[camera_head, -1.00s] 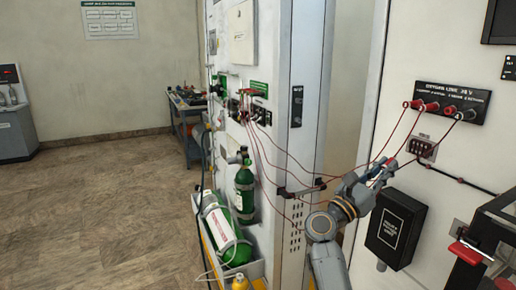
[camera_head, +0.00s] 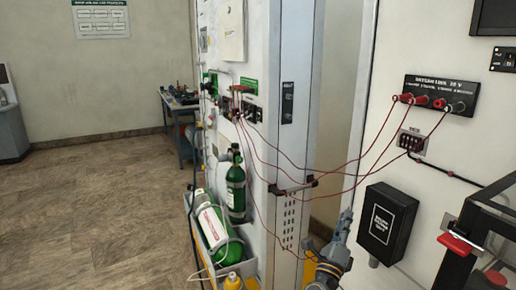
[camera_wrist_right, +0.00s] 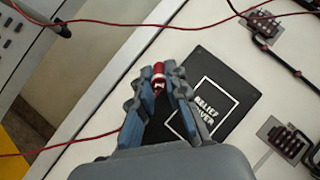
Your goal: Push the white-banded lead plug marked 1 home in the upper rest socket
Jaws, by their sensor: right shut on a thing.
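My right gripper (camera_head: 346,222) is low in the head view, left of the black lettered box. In the right wrist view it (camera_wrist_right: 160,85) is shut on a red plug with a white band (camera_wrist_right: 158,72); any marking on the plug is too small to read. The plug is hidden in the head view. A small plate with dark holes (camera_head: 413,141) is on the white wall, up and right of the gripper. In the right wrist view two such plates show, one at the top right (camera_wrist_right: 262,27) and one at the lower right (camera_wrist_right: 285,140). I cannot tell which holds the upper rest socket. My left gripper is not in view.
A black link panel (camera_head: 441,94) has several red leads' ends at its posts. Leads sag leftward past a dark bracket (camera_head: 293,187) on the cabinet edge. The black box (camera_head: 388,225) juts from the wall. A red handle (camera_head: 459,243) is at right.

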